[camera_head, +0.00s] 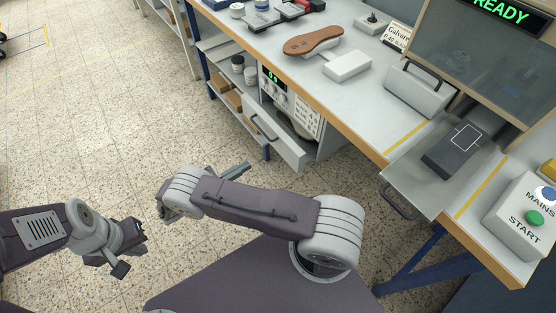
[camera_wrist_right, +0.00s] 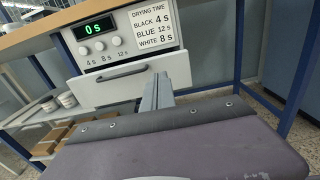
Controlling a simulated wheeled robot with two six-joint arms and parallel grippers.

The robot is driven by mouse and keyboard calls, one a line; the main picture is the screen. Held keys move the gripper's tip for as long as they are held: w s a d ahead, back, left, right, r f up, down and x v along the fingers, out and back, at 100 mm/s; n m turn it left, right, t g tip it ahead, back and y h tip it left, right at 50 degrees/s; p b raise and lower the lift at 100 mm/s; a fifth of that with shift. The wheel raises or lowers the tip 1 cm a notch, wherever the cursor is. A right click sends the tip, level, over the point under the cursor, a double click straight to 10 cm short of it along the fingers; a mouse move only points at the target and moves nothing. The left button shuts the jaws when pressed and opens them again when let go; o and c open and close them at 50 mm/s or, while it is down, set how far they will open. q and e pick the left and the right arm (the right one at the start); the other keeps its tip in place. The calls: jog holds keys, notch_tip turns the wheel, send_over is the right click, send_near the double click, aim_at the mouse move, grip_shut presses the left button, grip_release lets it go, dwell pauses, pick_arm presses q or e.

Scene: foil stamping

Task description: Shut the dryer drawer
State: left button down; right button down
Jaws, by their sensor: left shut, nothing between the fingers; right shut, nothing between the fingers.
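The dryer (camera_head: 298,108) is a white unit under the bench with a green display and knobs. Its drawer (camera_head: 290,151) has a white front with a grey bar handle and stands pulled out, with a gap behind the front. In the right wrist view the drawer front (camera_wrist_right: 118,92) and its handle (camera_wrist_right: 122,72) are ahead. My right gripper (camera_head: 243,167) is shut and empty, in front of the drawer and apart from it in the head view; its fingers (camera_wrist_right: 158,92) overlap the drawer front's right part in the wrist view. My left gripper (camera_head: 138,246) is shut and empty, far left over the floor.
The bench (camera_head: 385,105) above carries a brown shoe sole (camera_head: 313,41), a white block (camera_head: 347,65) and a press reading READY. A press tray (camera_head: 410,180) juts out at right. A blue bench leg (camera_head: 266,152) stands left of the drawer.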

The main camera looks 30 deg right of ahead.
jog(key=p, duration=0.2)
send_near(285, 143)
jog(key=d, duration=0.5)
jog(key=shift+w+d, duration=0.15)
jog(key=shift+d, duration=0.05)
jog(key=shift+w+d, duration=0.1)
jog(key=shift+d, duration=0.6)
jog(key=d, duration=0.6)
jog(key=shift+w+d, duration=0.25)
jog(key=shift+d, duration=0.05)
jog(key=shift+r, duration=0.25)
